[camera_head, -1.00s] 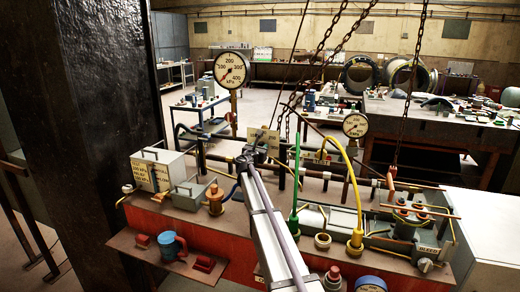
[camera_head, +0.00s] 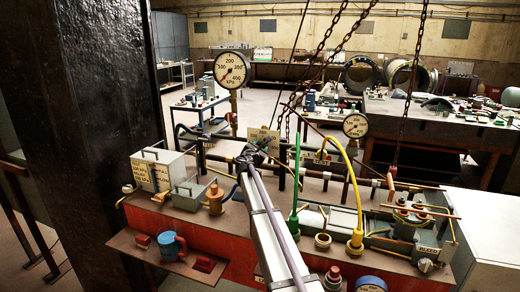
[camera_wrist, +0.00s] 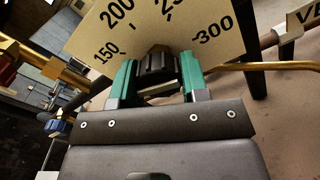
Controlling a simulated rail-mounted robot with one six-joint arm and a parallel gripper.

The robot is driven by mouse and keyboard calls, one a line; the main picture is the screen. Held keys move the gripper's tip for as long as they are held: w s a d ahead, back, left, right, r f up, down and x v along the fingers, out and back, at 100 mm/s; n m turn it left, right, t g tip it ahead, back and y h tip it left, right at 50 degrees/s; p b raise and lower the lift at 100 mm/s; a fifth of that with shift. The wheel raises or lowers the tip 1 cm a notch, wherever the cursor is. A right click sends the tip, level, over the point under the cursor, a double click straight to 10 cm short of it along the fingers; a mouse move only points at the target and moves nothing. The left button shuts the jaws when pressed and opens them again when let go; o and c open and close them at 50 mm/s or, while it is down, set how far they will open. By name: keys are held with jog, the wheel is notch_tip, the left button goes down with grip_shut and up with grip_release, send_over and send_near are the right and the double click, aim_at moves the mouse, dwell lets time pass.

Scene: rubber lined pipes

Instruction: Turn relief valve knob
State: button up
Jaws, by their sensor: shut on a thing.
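The relief valve knob (camera_wrist: 157,66) is black and faceted, and sits in front of a cream dial plate (camera_wrist: 225,38) marked 150, 200 and 300 in the wrist view. My gripper (camera_wrist: 156,72) has green fingers on either side of the knob and is shut on it. In the head view my gripper (camera_head: 252,157) is small and dark at the far end of my grey arm, just below the same plate (camera_head: 263,137). The knob cannot be made out there. The fingers and knob cover part of the dial, and which number the knob points to is unclear.
A large pressure gauge (camera_head: 230,69) stands left behind my gripper, and a smaller gauge (camera_head: 355,125) stands right. A green upright rod (camera_head: 296,175) and a curved yellow hose (camera_head: 352,170) stand close right of my arm. Chains (camera_head: 408,90) hang at the right.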

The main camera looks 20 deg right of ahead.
jog(key=m, duration=0.5)
jog(key=shift+m, duration=0.3)
dwell(0.4)
jog(key=o, duration=0.9)
jog(key=shift+o, duration=0.2)
jog(key=shift+a, duration=0.1)
jog(key=v, duration=1)
jog(key=shift+s+a, duration=0.2)
jog(key=shift+s, duration=0.1)
jog(key=shift+w+r, duration=0.1)
